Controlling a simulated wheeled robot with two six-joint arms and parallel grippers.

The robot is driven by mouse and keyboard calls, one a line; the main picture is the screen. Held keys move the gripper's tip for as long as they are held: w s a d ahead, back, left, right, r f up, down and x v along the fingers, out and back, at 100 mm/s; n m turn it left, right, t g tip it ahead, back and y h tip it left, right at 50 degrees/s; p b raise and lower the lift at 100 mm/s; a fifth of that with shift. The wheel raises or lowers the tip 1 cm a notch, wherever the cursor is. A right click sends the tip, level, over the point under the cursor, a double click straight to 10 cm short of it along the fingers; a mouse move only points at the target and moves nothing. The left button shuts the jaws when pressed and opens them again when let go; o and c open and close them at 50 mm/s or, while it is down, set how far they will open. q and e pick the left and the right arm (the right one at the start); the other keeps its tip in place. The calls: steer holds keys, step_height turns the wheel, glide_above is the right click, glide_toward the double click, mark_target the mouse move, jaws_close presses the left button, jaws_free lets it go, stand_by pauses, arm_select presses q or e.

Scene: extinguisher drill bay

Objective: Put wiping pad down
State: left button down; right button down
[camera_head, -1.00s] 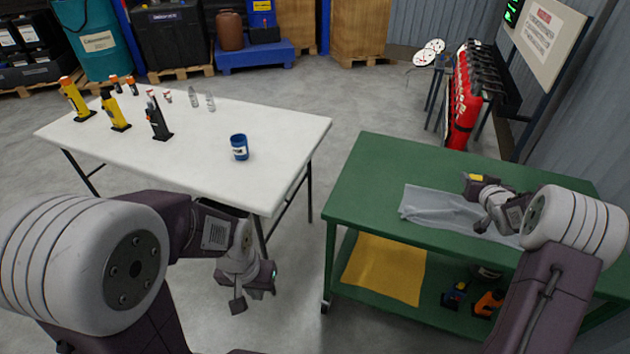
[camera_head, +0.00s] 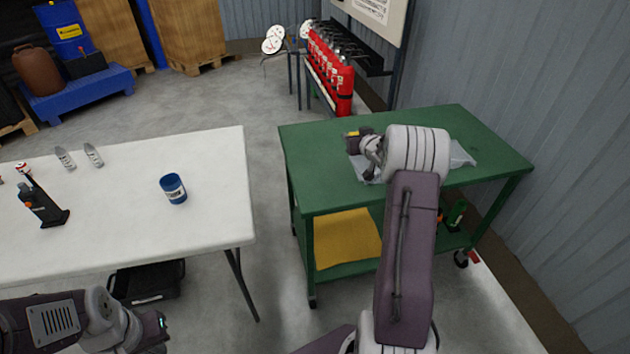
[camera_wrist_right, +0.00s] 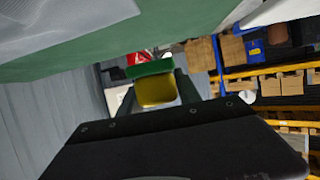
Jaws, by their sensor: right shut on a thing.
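The wiping pad (camera_wrist_right: 156,92) is yellow with a green layer, seen in the right wrist view at the tip of my right gripper. My right gripper (camera_head: 357,141) is shut on it, over the green cart (camera_head: 320,155). In the head view only a small yellow patch of the pad (camera_head: 353,133) shows. I cannot tell whether the pad touches the cart top. A translucent sheet (camera_head: 461,156) lies on the cart, partly hidden by my right arm. My left gripper (camera_head: 152,332) is at the bottom left, below the white table; its jaws are unclear.
The white table (camera_head: 215,215) at left holds a blue cup (camera_head: 173,188), clear bottles (camera_head: 93,155) and a black device (camera_head: 42,205). A yellow cloth-like piece (camera_head: 345,238) is on the cart's lower shelf. Red extinguishers (camera_head: 335,75) stand behind. The cart's left top is clear.

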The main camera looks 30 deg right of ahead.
steer(key=b, duration=0.5)
glide_above(318, 176)
steer(key=f, duration=0.6)
steer(key=shift+d+f, duration=0.25)
steer(key=shift+f, duration=0.1)
steer(key=shift+a+f, duration=0.1)
steer(key=shift+a, duration=0.25)
step_height(318, 176, down, 4)
steer(key=shift+f+b, duration=0.1)
steer(key=shift+b, duration=0.55)
steer(key=shift+w, duration=0.1)
steer(key=shift+f, duration=0.1)
steer(key=c, duration=0.8)
jaws_free()
steer(key=shift+c, duration=0.2)
